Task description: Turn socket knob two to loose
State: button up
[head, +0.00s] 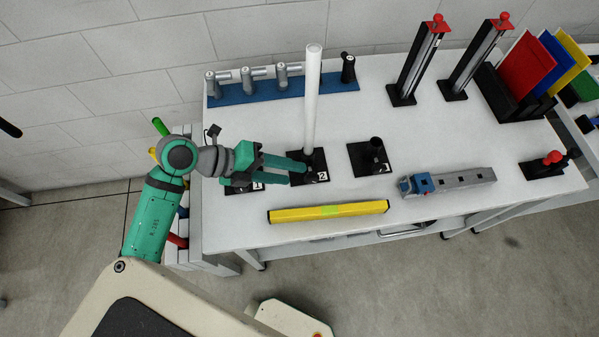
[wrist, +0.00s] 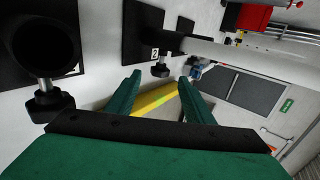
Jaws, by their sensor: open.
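Socket two, a black square base marked 2 (head: 319,177), stands on the white table with a tall white tube (head: 312,90) upright in it. In the wrist view socket two (wrist: 150,28) shows its black knob (wrist: 161,70) on a short metal stem. My gripper (head: 305,171) reaches in from the left at socket two, fingers apart. In the wrist view my gripper (wrist: 161,79) is open, with the knob showing between the two green fingertips; I cannot tell whether they touch it. The knob is hard to make out in the head view.
Socket one (wrist: 92,60) with its knob (wrist: 48,102) is close on the left; socket three (head: 366,160) is empty on the right. A yellow bar (head: 290,215) lies in front. A blue rack (head: 335,85) and red-topped posts (head: 415,70) stand behind.

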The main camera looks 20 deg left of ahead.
jog(key=shift+v, duration=2.5)
